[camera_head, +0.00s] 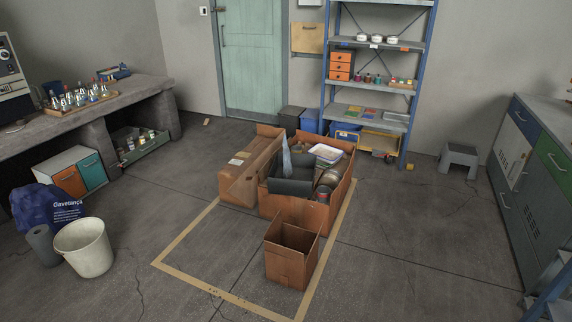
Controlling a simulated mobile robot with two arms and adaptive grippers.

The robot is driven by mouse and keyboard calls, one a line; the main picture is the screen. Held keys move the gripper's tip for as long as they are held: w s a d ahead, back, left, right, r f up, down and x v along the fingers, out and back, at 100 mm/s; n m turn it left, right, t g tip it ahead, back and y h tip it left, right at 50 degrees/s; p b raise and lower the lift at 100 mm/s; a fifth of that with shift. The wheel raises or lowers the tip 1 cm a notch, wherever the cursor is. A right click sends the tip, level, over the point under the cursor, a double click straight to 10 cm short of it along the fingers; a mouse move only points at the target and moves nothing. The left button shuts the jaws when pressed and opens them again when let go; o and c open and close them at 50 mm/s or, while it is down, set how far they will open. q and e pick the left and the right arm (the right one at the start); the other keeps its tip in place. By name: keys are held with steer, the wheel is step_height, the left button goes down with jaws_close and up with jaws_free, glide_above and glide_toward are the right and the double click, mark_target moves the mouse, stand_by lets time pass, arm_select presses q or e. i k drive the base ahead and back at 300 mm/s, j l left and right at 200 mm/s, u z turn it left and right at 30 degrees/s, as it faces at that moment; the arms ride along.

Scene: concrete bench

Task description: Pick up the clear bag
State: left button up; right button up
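I cannot make out a clear bag for certain in the head view. A blue bag (50,208) with white lettering stands on the floor at the left, and it looks opaque. A large open cardboard box (297,212) in the middle of the floor holds mixed items. Among them is a pale grey-blue pointed piece (287,158), too small to identify. Neither of my grippers is in view.
A white bin (84,248) and a grey roll (42,246) stand by the blue bag. A small open box (291,252) sits in front of the large one. A bench (130,97) is left, cabinets (540,165) right, shelving (325,75) behind. Floor between is mostly clear.

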mark_target(287, 170)
steer(key=i+j+u, duration=0.35)
steer(key=i, duration=0.2)
steer(key=i+u, duration=0.3)
steer(key=i, duration=0.25)
steer(key=i+j, duration=0.15)
steer(key=i, duration=0.9)
steer(key=i+j+u, duration=0.15)
steer(key=i, duration=0.9)
